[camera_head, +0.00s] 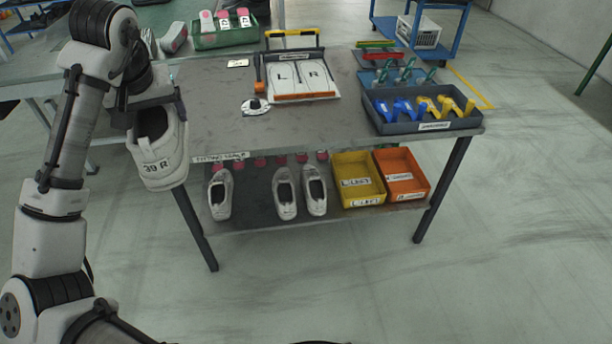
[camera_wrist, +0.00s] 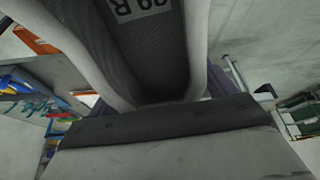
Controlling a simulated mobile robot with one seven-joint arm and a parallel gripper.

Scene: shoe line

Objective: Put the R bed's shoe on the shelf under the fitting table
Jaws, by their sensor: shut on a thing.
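My gripper (camera_head: 153,101) is shut on a white shoe (camera_head: 165,172) labelled "39 R", held in the air at the left of the fitting table (camera_head: 345,131). The shoe hangs toe down, its dark opening facing the head camera. In the wrist view the shoe's dark inside (camera_wrist: 150,45) with the "39 R" label fills the middle. The shelf (camera_head: 262,213) under the table holds three white shoes, one at the left (camera_head: 220,194) and two side by side in the middle. The L and R beds (camera_head: 300,80) on the tabletop show no shoe.
A yellow bin (camera_head: 358,179) and an orange bin (camera_head: 401,175) fill the shelf's right part. A grey tray (camera_head: 421,110) with blue and yellow pieces stands on the tabletop's right. A green crate (camera_head: 222,38) stands behind left. There is a shelf gap between the left shoe and the middle pair.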

